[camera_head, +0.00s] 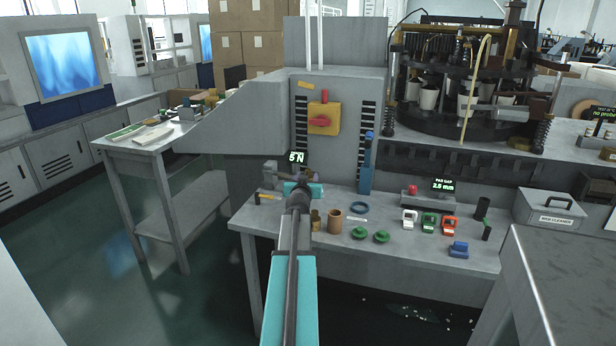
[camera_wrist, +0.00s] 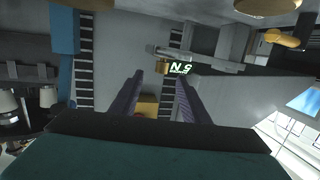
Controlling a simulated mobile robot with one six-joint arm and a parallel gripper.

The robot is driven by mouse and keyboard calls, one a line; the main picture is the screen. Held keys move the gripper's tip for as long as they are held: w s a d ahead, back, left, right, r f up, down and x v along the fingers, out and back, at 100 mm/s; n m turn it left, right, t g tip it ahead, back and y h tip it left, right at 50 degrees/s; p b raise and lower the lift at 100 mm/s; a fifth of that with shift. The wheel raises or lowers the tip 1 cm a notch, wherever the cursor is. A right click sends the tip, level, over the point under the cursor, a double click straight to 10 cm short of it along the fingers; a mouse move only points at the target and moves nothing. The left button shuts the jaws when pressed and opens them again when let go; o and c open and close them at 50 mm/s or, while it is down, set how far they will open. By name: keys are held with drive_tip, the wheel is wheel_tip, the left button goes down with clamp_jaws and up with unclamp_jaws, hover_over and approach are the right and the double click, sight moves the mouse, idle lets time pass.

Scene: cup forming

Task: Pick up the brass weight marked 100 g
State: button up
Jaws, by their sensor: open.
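My gripper (camera_wrist: 159,84) shows as two dark fingers, apart and with nothing between them. In the head view my gripper (camera_head: 303,188) is mostly hidden by my arm, over the left part of the grey bench. A small brass cylinder (camera_head: 315,220) stands on the bench just right of my arm. A brown, cup-like cylinder (camera_head: 335,221) stands beside it. In the wrist view, which looks upside down, a brass-coloured round thing (camera_wrist: 265,5) is cut by the top edge. I cannot read a 100 g mark on any piece, so I cannot tell which is the weight.
The bench (camera_head: 345,252) also holds a blue ring (camera_head: 360,208), green knobbed discs (camera_head: 381,237), several coloured clip-like pieces and a blue block (camera_head: 459,249). A grey panel with a yellow and red switch (camera_head: 323,118) and a "5 N" display (camera_head: 296,157) rises behind.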

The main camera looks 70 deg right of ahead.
sight(308, 172)
drive_tip(key=shift+x, duration=1.4)
drive_tip(key=shift+p+x, duration=0.4)
drive_tip(key=shift+x, duration=2.2)
drive_tip(key=shift+w+a+r, duration=0.1)
drive_tip(key=shift+w, duration=0.05)
clamp_jaws()
